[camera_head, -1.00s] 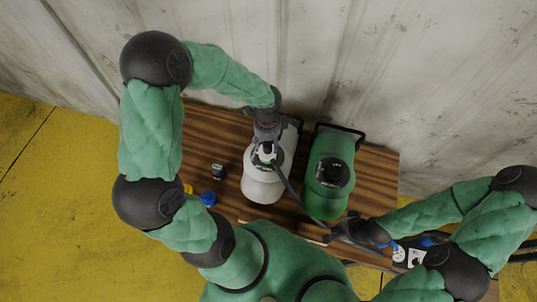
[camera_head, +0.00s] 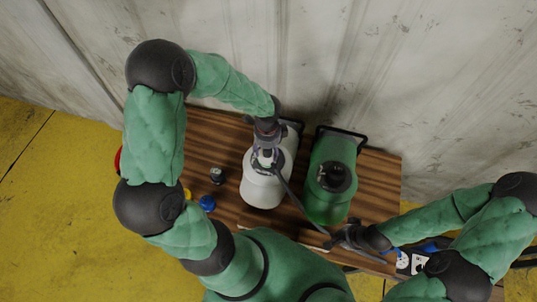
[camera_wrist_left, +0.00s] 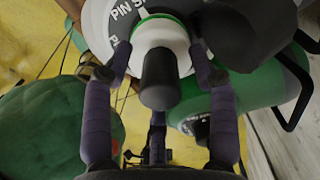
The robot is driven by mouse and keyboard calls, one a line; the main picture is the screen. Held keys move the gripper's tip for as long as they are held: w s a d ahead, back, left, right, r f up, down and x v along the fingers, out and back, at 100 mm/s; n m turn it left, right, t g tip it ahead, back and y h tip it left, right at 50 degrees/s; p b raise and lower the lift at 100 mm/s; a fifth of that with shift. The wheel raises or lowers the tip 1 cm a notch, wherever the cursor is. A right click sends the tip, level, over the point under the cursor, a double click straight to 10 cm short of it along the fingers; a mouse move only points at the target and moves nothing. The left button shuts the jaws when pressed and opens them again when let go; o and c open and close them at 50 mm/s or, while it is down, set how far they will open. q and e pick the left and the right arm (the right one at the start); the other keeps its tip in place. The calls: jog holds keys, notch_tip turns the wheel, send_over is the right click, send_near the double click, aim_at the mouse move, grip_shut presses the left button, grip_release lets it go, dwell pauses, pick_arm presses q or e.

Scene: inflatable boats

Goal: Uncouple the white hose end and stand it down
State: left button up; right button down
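The white hose end (camera_wrist_left: 160,36), a pale collar with a dark grey stub, is over the top of the white canister (camera_head: 262,192). Whether it is still seated there is hard to tell. A dark hose (camera_head: 295,200) runs from there toward the lower right. My right gripper (camera_head: 332,240) is by the table's front edge near the hose's lower stretch; its fingers are too small to read.
A green canister (camera_head: 324,205) with a dark top stands right of the white one on the wooden table (camera_head: 382,180). A small dark jar (camera_head: 217,175) and a blue cap (camera_head: 207,203) lie left. A wall is close behind.

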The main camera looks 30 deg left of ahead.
pick_arm(q)
grip_shut()
jog(key=shift+f+n+b, duration=0.15)
jog(key=shift+n+b, duration=0.45)
jog(key=shift+n, duration=0.1)
pick_arm(e)
jog(key=shift+f, duration=0.6)
pick_arm(q)
jog(key=shift+n+b, duration=0.5)
jog(key=shift+n, duration=0.4)
pick_arm(e)
jog(key=shift+f, duration=0.5)
pick_arm(q)
jog(key=shift+n, duration=0.4)
pick_arm(e)
jog(key=shift+f, duration=0.1)
pick_arm(q)
jog(key=shift+n+b, duration=0.75)
jog(key=shift+n, duration=0.25)
pick_arm(e)
jog(key=shift+f, duration=0.7)
pick_arm(q)
jog(key=shift+n+b, duration=0.4)
jog(key=shift+n, duration=0.4)
pick_arm(e)
jog(key=shift+f, duration=0.35)
